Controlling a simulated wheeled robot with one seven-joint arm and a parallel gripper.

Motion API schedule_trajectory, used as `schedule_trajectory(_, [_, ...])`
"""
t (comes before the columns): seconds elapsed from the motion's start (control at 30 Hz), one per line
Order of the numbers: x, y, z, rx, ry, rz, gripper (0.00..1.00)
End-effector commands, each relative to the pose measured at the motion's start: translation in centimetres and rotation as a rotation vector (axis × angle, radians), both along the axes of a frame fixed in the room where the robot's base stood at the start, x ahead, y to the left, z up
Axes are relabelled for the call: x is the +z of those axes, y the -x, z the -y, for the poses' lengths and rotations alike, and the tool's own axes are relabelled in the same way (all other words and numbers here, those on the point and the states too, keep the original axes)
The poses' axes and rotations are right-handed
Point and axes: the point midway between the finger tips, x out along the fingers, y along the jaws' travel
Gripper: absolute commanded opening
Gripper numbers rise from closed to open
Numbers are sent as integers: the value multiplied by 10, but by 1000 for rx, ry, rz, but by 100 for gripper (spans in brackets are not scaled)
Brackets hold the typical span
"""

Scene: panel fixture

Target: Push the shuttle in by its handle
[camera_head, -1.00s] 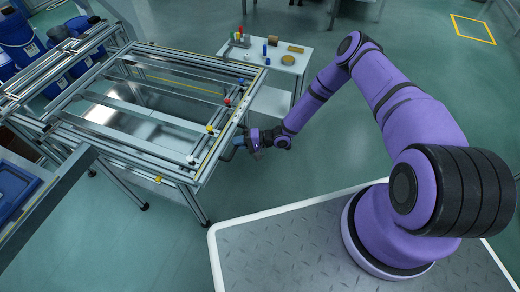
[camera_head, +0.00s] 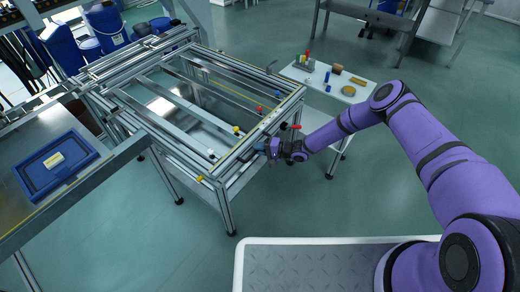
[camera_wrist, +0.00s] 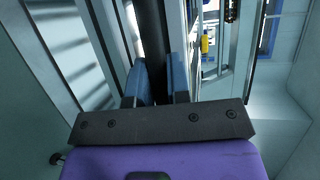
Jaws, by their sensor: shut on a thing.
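The panel fixture (camera_head: 205,180) is a metal frame with several cross bars carrying yellow, red and blue knobs. My gripper (camera_head: 268,148) is at the fixture's near right side, low beside the outer rail. In the wrist view my gripper (camera_wrist: 157,72) has its two blue fingers on either side of a dark upright bar (camera_wrist: 154,35), which looks like the shuttle's handle, and is shut on it. The handle's ends and the shuttle body are hidden or too small to tell in the head view.
A small white table (camera_head: 325,82) with coloured parts stands behind my arm. A red piece (camera_head: 295,127) shows close to my wrist. A blue tray (camera_head: 57,160) lies on a bench at left. Open floor (camera_head: 350,200) lies right of the fixture.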

Motion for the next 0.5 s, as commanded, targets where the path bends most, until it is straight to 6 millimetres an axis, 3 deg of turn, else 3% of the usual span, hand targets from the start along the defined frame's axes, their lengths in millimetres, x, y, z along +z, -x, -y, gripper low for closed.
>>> schedule_trajectory(0.03, [3, -3, -3, -3, -3, 3, 0])
schedule_trajectory(0.07, [3, -3, -3, -3, -3, 3, 19])
schedule_trajectory(0.17, [3, -3, -3, -2, -3, 4, 41])
schedule_trajectory(0.5, [2, -1, 2, -2, -1, 2, 41])
